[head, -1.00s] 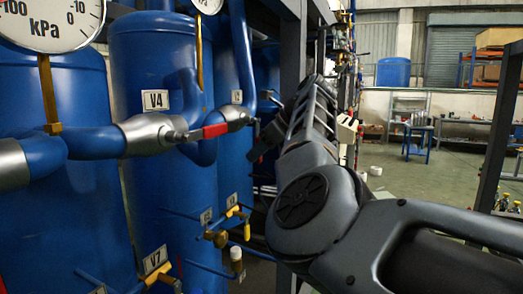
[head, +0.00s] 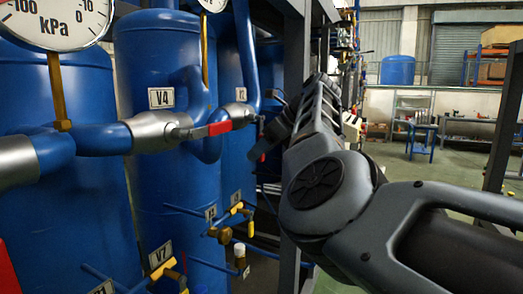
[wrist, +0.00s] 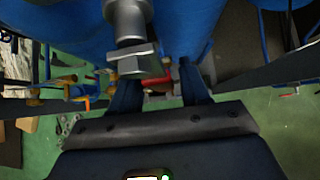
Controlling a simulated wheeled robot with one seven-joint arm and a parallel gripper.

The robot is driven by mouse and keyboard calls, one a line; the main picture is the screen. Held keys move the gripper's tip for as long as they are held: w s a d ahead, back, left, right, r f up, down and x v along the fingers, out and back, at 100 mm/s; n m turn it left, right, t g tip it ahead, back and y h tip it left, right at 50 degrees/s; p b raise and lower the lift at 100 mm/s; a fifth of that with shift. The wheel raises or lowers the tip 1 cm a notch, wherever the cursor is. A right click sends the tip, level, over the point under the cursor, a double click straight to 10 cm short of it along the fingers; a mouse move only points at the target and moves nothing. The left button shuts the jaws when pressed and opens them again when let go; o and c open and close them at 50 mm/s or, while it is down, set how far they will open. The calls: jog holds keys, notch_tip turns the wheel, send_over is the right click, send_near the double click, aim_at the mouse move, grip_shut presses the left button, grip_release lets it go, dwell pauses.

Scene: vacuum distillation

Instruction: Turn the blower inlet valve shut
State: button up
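A valve with a red lever handle (head: 218,128) sits on the blue pipe right of the V4 label in the head view. No label marks it as the blower inlet valve. My gripper (head: 264,135) is just right of this valve, dark and partly hidden by my arm. In the wrist view my gripper (wrist: 159,88) is open, with its two dark fingers apart. A red part (wrist: 155,83) shows between and beyond the fingers, below a silver fitting (wrist: 130,25) with a flat block. I cannot tell whether the fingers touch it.
Blue tanks (head: 160,70) and pipes fill the left, with a pressure gauge (head: 60,20) at upper left. Small yellow-handled valves (head: 236,208) sit lower down. A dark frame post (head: 294,60) stands close behind my arm. Open green floor lies to the right.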

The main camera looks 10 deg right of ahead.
jog(key=shift+b+v, duration=0.95)
jog(key=shift+v, duration=3)
